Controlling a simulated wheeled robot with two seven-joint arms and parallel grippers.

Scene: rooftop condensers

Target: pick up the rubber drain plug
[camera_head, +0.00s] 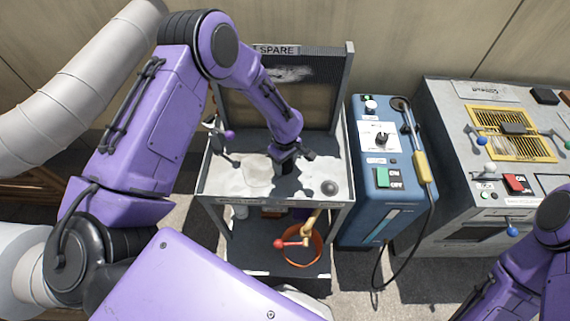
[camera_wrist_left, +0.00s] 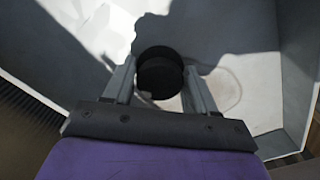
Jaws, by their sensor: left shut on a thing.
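The rubber drain plug is a black round piece between the two fingers of my left gripper in the left wrist view (camera_wrist_left: 160,75). In the head view my left gripper (camera_head: 288,157) points down over the grey tray of the SPARE stand (camera_head: 205,185), with the dark plug (camera_head: 281,168) just under it, partly covered. The left gripper is shut on the plug. I cannot tell whether the plug still touches the tray floor. Of my right arm only purple links show at the lower right; its gripper is out of view.
A grey round knob (camera_head: 329,187) sits at the tray's right front. A blue machine (camera_head: 366,222) with a cabled yellow-handled tool (camera_head: 422,167) stands right, beside a grey control cabinet (camera_head: 440,135).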

